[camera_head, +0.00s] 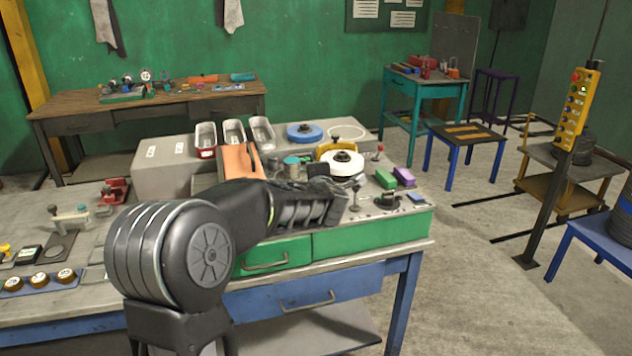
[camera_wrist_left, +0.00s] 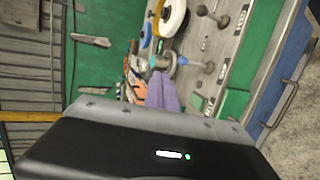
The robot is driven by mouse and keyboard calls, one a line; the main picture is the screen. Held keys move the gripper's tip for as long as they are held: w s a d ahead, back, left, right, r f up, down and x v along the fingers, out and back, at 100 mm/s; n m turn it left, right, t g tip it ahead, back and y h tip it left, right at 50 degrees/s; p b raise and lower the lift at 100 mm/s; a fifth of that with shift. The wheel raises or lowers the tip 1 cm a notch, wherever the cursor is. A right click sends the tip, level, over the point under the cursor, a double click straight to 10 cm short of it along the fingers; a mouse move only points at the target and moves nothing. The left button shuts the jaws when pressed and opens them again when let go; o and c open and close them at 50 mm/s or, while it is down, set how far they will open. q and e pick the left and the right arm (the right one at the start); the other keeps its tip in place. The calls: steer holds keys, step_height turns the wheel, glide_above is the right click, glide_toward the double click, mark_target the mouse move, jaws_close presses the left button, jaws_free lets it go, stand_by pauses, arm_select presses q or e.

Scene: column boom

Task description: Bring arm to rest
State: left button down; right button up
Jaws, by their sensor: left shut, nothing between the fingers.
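My left arm comes in from the bottom left of the head view, and its forearm reaches right across the workbench (camera_head: 340,245). My left gripper (camera_head: 342,204) is at the arm's far end, in front of the green drawer unit's top. It is shut and empty. In the left wrist view, its narrow purplish fingers (camera_wrist_left: 161,88) are together, pointing towards the bench things. I cannot tell whether the gripper touches anything. The arm hides part of the bench top. My right gripper is not in view.
Near the gripper are a white disc (camera_head: 342,164), a green block (camera_head: 385,178), a purple block (camera_head: 405,177) and small knobs. Metal trays (camera_head: 233,131) stand behind. A yellow button box (camera_head: 577,103) hangs on a post at right.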

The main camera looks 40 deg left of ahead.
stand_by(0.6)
arm_select(q)
steer(key=w+d+f+m+t+h, duration=0.15)
steer(key=d+f+m+h, duration=0.25)
steer(key=d+f+m, duration=0.8)
steer(key=s+d+f+m+g+h, duration=0.1)
steer(key=s+d+f+m+h, duration=0.15)
steer(key=d+f, duration=0.5)
steer(key=s+d+f+m+g+h, duration=0.2)
steer(key=d+f+m, duration=0.2)
steer(key=d+f, duration=0.3)
steer(key=s+d+f+m+g+h, duration=0.1)
steer(key=s+d+f+m+g, duration=0.1)
steer(key=s+d+f, duration=0.4)
steer(key=s+d+f+m+g+h, duration=0.2)
steer(key=s+d+f, duration=0.4)
steer(key=s, duration=0.8)
steer(key=s+d+f+m+g+h, duration=0.2)
steer(key=s+d+f+m+g, duration=0.1)
steer(key=s+f, duration=0.6)
steer(key=s+d+g, duration=0.1)
steer(key=s+d, duration=0.1)
steer(key=shift+d+f, duration=0.15)
steer(key=shift+d, duration=0.25)
steer(key=shift+s, duration=0.1)
